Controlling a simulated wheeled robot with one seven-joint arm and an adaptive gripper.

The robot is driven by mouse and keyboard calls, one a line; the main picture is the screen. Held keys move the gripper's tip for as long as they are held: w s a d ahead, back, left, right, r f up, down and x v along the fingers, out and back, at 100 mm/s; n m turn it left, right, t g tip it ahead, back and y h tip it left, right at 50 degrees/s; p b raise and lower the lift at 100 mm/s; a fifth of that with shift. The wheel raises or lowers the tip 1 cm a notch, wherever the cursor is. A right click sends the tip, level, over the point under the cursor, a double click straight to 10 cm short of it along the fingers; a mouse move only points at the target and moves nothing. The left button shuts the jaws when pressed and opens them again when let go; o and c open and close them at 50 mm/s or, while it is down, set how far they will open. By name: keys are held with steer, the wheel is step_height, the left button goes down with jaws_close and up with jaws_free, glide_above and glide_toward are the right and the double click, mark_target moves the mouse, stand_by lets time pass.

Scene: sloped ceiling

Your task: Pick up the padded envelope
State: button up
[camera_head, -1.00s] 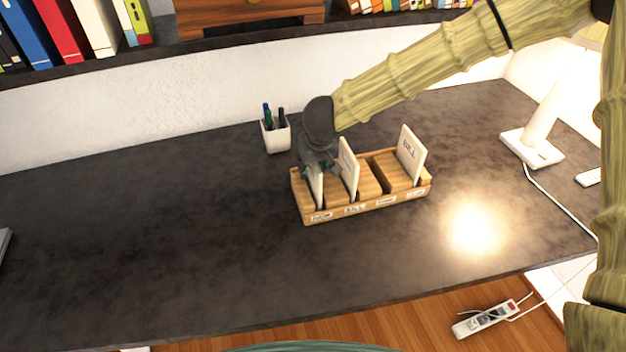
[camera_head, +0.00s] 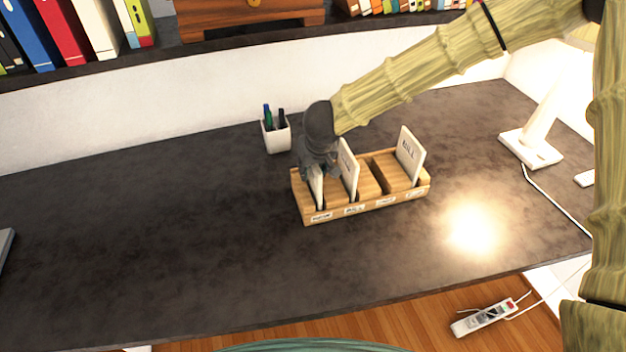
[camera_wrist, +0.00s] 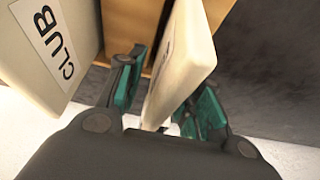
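A thick cream envelope (camera_head: 317,188) stands upright in the leftmost slot of a wooden sorter (camera_head: 364,205) on the dark desk. In the wrist view this envelope (camera_wrist: 182,62) lies between my two teal-padded fingers, its label mostly hidden. My gripper (camera_head: 317,172) reaches down over the sorter's left end. In the wrist view my gripper (camera_wrist: 165,100) has its fingers apart, one on each side of the envelope. A gap shows on the left side; contact on the right side is unclear.
A cream envelope marked CLUB (camera_wrist: 45,45) stands close beside my left finger in the wrist view. An envelope marked BILL (camera_head: 410,157) stands at the sorter's right. A pen cup (camera_head: 277,135) is behind my gripper.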

stand_by(0.4)
jaws_close()
steer(key=shift+b, duration=0.8)
step_height(320, 180, up, 10)
steer(key=shift+f, duration=0.15)
steer(key=shift+r, duration=0.4)
